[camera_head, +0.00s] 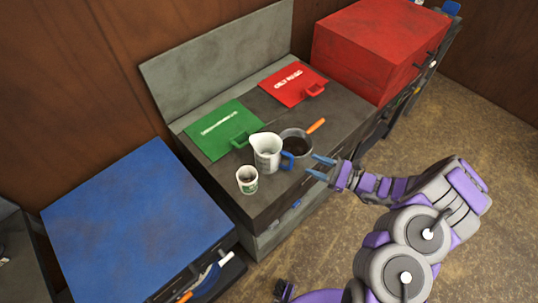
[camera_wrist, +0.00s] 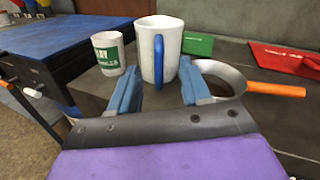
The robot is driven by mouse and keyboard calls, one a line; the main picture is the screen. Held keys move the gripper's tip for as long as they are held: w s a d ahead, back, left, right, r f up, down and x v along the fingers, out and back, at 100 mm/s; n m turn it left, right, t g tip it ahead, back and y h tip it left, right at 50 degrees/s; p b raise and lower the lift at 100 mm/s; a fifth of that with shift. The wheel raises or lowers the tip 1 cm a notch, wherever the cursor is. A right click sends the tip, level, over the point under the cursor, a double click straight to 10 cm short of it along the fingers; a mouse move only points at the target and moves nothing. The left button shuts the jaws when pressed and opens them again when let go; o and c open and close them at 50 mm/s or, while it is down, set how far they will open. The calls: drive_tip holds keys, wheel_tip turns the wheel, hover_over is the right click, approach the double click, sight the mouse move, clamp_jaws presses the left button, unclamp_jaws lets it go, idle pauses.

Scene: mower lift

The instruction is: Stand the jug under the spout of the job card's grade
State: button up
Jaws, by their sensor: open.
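The white jug (camera_head: 266,152) stands upright on the dark grey bench top, its blue handle turned toward my gripper. My gripper (camera_head: 316,168) is open and empty at the bench's front edge, just short of the jug. In the wrist view the jug (camera_wrist: 160,45) is straight ahead, and its blue handle lines up with the gap between the blue fingers of my gripper (camera_wrist: 158,88). I cannot make out a spout or a job card in either view.
A white cup with a green label (camera_head: 247,180) stands left of the jug. A grey round pan with an orange handle (camera_head: 297,144) sits close on its right. Green (camera_head: 222,130) and red (camera_head: 293,84) lettered panels lie behind. Blue (camera_head: 135,225) and red (camera_head: 375,50) cabinets flank the bench.

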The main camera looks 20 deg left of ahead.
sight(293, 157)
drive_tip(key=a+b, duration=0.2)
drive_tip(key=a, duration=0.8)
clamp_jaws()
idle(0.4)
